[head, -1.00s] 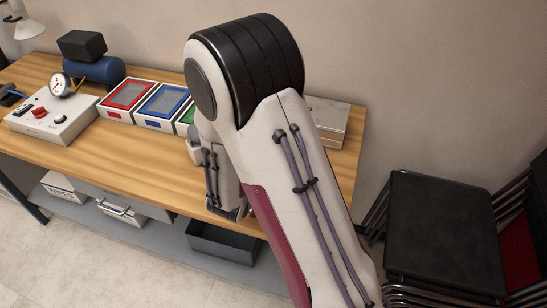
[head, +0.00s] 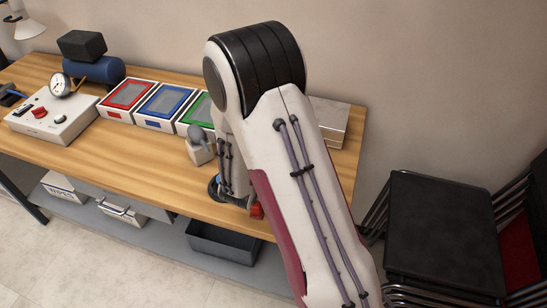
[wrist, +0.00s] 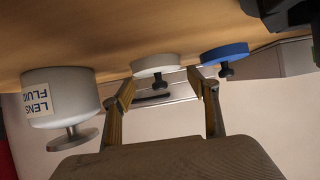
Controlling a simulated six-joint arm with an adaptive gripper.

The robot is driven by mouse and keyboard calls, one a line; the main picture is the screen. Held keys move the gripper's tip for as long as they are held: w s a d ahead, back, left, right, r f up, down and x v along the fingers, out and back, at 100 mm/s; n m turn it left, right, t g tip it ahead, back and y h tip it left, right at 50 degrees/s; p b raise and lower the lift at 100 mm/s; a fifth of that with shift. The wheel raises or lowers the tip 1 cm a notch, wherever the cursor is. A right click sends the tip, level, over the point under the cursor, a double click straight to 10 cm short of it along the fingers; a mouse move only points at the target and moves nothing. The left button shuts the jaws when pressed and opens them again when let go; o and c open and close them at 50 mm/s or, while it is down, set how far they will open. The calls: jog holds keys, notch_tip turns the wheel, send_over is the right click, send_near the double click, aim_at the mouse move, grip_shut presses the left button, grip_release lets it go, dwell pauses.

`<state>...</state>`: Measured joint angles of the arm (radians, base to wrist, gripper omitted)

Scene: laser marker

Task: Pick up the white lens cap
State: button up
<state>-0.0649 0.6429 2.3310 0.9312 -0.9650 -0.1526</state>
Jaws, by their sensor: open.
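The white lens cap (wrist: 155,65) is a round disc with a dark knob, seen in the wrist view, which looks upside down. It lies on the wooden bench. My gripper (wrist: 162,84) is open, with its two fingertips on either side of the cap's dark knob in the picture. I cannot tell whether they touch it. A similar blue cap (wrist: 225,53) is to the right of the white one. In the head view my arm hides the white cap.
A white lens fluid bottle (wrist: 60,95) stands left in the wrist view. In the head view, red (head: 128,95), blue (head: 163,103) and green (head: 197,112) framed trays line the bench (head: 110,160). A red object (head: 257,211) is near its front edge.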

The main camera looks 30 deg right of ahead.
dwell(0.4)
jog(key=c, duration=0.8)
jog(key=shift+c, duration=0.2)
jog(key=shift+r, duration=0.65)
grip_shut()
jog(key=shift+r, duration=4.35)
